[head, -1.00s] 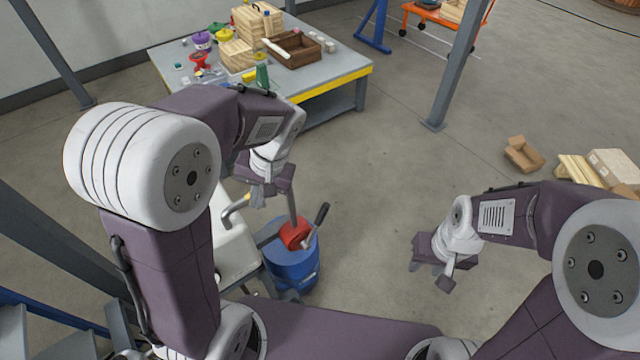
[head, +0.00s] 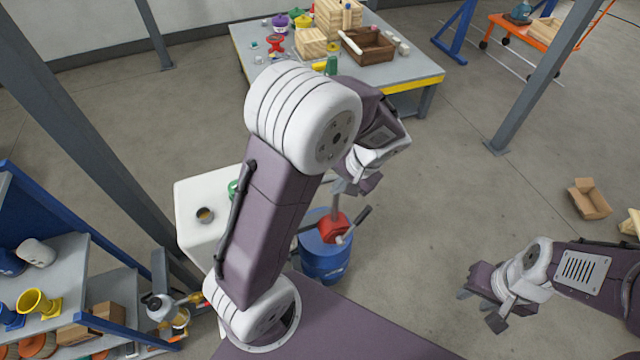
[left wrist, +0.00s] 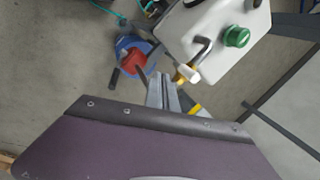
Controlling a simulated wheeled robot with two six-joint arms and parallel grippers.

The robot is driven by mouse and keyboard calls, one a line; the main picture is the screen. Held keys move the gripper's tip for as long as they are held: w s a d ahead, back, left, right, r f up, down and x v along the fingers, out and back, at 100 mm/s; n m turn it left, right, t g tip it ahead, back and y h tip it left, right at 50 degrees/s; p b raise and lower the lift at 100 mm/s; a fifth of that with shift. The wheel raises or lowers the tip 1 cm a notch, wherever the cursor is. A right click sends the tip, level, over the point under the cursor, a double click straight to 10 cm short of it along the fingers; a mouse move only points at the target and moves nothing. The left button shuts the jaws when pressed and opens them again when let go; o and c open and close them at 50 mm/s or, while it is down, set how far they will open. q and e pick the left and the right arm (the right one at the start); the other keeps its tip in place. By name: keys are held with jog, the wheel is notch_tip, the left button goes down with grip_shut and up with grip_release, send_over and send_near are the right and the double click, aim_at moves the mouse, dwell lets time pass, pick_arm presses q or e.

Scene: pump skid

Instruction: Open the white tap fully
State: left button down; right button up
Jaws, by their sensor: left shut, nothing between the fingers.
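In the left wrist view a tap with a small white piece (left wrist: 191,74), a brass part and a grey bent pipe sits at the edge of a white tank (left wrist: 212,22). The tank also shows in the head view (head: 190,235), where my left arm hides the tap. My left gripper (left wrist: 163,78) is shut and empty. In the wrist picture its tips appear just left of the tap and apart from it. In the head view the left gripper (head: 352,187) is over a blue drum. My right gripper (head: 481,307) is open and empty over bare floor.
The blue drum (head: 325,262) carries a red crank pump (head: 333,228) beside the tank. A green knob (left wrist: 236,36) is on the tank. A shelf rack (head: 60,270) stands at left, a grey post (head: 70,110) behind it. A loaded workbench (head: 410,70) is behind.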

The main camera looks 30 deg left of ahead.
pick_arm(q)
jog(key=a+f+p, duration=0.2)
jog(key=a+f, duration=0.2)
jog(key=a, duration=0.1)
jog(key=shift+w+a, duration=0.3)
jog(key=shift+w, duration=0.05)
jog(key=shift+d, duration=0.1)
